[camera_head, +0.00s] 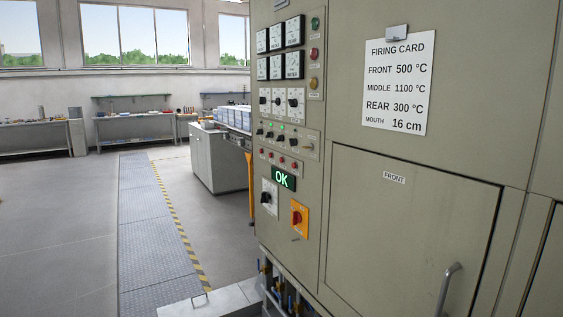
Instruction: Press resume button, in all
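A control panel (290,150) is on the near face of a grey-green furnace cabinet, in the middle of the head view. A column at its upper right has a green round button or lamp (315,23), a red one (314,54) and a yellow one (313,84). Their labels are too small to read, so I cannot tell which is the resume button. A green-lit display (284,179) reads "OK". Below it are a black rotary switch (267,198) and a red knob on a yellow plate (298,219). Neither gripper shows.
A firing card (397,85) reads front 500 °C, middle 1100 °C, rear 300 °C, mouth 16 cm. A door marked "FRONT" (410,230) has a handle (448,290). Pipes with blue valves (285,290) sit low under the panel. The floor (70,225) at left is clear.

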